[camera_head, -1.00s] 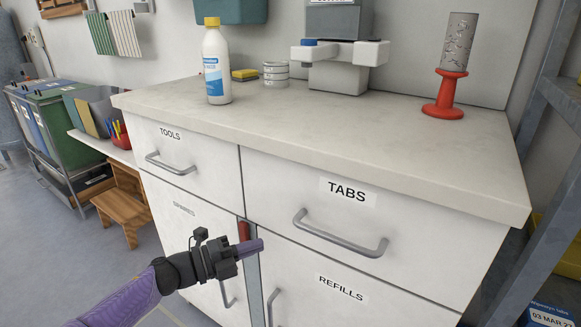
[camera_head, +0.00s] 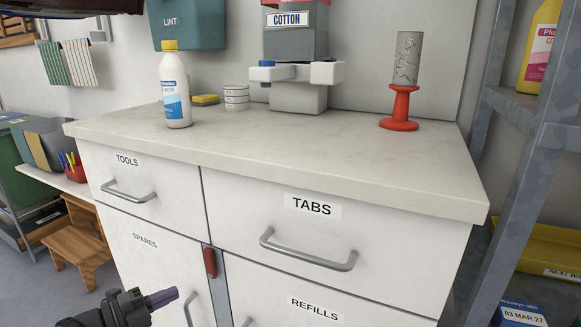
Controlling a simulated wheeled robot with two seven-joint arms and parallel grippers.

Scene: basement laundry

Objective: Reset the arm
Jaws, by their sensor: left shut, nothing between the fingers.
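My left gripper (camera_head: 163,298) is at the lower left of the head view, in front of the SPARES door (camera_head: 150,258) of the white cabinet. Its purple-grey fingers are together with nothing between them, and they point right. The gripper appears apart from the cabinet front. Most of my left arm is outside the picture. My right gripper is not in view.
The TABS drawer (camera_head: 290,225) and TOOLS drawer (camera_head: 145,200) are shut; their handles stick out. The worktop (camera_head: 300,155) bears a white bottle (camera_head: 175,95), a grey dispenser (camera_head: 296,70) and a red stand (camera_head: 400,105). A metal rack (camera_head: 510,180) stands at the right.

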